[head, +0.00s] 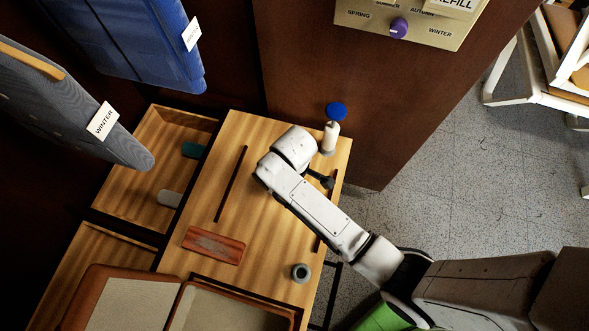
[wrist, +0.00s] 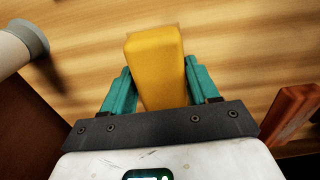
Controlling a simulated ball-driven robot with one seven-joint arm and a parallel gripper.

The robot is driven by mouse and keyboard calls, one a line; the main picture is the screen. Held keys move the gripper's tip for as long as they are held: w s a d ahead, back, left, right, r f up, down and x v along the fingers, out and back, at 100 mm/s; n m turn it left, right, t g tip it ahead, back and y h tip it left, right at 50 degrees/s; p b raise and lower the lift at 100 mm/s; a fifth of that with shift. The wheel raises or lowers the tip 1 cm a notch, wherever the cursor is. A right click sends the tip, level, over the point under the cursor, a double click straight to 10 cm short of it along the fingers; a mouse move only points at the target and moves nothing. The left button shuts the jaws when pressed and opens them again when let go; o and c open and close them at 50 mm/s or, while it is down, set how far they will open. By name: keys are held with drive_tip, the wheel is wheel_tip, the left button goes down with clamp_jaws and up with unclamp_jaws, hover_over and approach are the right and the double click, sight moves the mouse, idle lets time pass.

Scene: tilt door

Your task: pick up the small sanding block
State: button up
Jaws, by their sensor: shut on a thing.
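A yellow block (wrist: 153,55), the only thing that fits the small sanding block here, is between the teal fingers of my gripper (wrist: 160,82) in the wrist view. The fingers are shut on its two sides, and its far end points ahead past the fingertips. Wooden surface shows behind it; I cannot tell whether it touches that surface. In the head view my arm reaches over the wooden worktop (head: 190,267) and hides the block and the fingers.
A reddish-brown flat block (head: 212,245) and a grey cup (head: 300,272) rest on the worktop. A white bottle (head: 329,138) with a blue top stands near its back edge. Open drawers (head: 128,197) are at left. A brown case (head: 228,309) lies at the front.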

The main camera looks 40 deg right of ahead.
drive_tip(key=s+r+p, duration=0.1)
drive_tip(key=s+r, duration=1.1)
drive_tip(key=s, duration=0.2)
drive_tip(key=shift+a, duration=0.15)
drive_tip(key=shift+f, duration=0.1)
drive_tip(key=o, duration=0.5)
drive_tip(key=c, duration=0.4)
drive_tip(key=shift+o, duration=0.2)
